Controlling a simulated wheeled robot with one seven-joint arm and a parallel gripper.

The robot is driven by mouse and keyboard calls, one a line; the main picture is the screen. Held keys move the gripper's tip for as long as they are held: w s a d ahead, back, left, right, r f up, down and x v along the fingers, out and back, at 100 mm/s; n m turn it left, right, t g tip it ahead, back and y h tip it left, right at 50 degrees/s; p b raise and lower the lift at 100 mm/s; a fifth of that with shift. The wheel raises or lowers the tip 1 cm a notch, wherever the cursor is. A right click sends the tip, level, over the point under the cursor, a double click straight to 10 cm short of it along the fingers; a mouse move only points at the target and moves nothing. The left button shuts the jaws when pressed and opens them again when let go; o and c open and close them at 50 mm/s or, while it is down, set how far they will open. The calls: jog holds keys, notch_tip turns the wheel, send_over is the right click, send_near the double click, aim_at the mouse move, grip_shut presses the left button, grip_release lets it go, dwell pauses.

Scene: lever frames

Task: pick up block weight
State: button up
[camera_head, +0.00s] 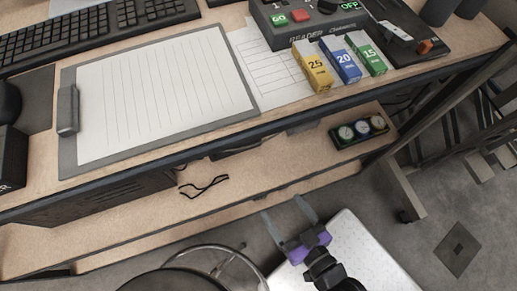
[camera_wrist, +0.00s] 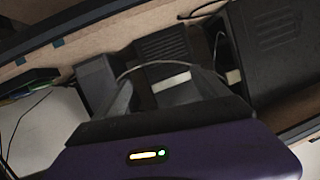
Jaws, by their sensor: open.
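My gripper (camera_head: 283,209) is open and empty, well below and to the left of the blocks, in front of the desk's lower shelf. In the wrist view its grey fingers stand apart above the purple body; the labelled blocks are not clearly seen there.
A reader device (camera_head: 305,20) stands behind the blocks; a clipboard (camera_head: 160,95) lies left. A tray with round dials (camera_head: 362,131) and a black cord (camera_head: 204,187) lie on the lower shelf. The desk's front edge (camera_head: 250,133) overhangs. A stool (camera_head: 190,278) is close by. Dark boxes (camera_wrist: 278,45) fill the wrist view.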

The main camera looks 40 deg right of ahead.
jog(key=w+a+f+m+h+b, duration=0.1)
jog(key=w+f+b, duration=0.35)
jog(key=f, duration=0.85)
jog(key=w+f+b, duration=0.1)
jog(key=f+b, duration=0.7)
jog(key=f, duration=0.6)
jog(key=g+h+b, duration=0.2)
jog(key=b, duration=0.8)
send_near(260, 198)
jog(key=w+d, duration=0.2)
jog(key=w, duration=0.2)
jog(key=shift+w+d+f+b, duration=0.1)
jog(key=shift+w+f+b, duration=0.3)
jog(key=shift+f, duration=0.45)
jog(key=b+x, duration=0.3)
jog(key=x, duration=0.4)
jog(key=shift+f, duration=0.1)
grip_shut()
jog(key=shift+r, duration=0.2)
